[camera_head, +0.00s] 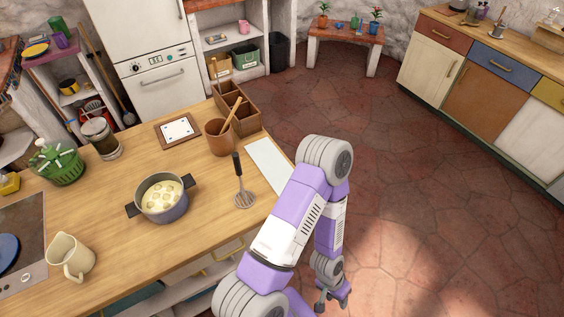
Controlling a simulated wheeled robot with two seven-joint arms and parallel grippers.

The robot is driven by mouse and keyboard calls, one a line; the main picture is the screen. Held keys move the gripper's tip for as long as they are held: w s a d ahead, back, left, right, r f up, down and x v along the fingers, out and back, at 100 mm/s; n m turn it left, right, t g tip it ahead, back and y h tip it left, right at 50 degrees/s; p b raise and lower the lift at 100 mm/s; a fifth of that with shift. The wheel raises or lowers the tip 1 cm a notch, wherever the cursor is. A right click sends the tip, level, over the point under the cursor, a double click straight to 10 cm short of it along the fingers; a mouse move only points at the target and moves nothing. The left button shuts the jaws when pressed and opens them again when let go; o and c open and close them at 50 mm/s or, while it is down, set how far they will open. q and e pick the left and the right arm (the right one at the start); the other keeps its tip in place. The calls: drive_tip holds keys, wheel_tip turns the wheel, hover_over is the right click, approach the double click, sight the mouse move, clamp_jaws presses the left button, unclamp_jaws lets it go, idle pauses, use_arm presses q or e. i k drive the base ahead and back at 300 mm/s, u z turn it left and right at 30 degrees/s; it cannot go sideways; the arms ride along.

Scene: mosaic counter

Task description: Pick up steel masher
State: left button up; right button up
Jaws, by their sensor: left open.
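The steel masher (244,199) is on the wooden counter (120,245), near its right end. Its black handle points away and up, and its slotted steel head is at the near end. My left gripper (333,301) hangs low over the floor, to the right of the counter. It is open, empty and well apart from the masher. My left arm bends between the masher and the gripper in the picture. My right gripper is out of view.
A pot (162,205) with pale pieces in it stands left of the masher. A brown crock (219,143) with wooden utensils stands behind it, and a white board (268,165) lies to its right. A cream pitcher (72,257) is at the near left. Open floor lies right.

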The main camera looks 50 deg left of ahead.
sight(235, 157)
drive_tip(key=i, duration=0.65)
drive_tip(key=u, duration=2.7)
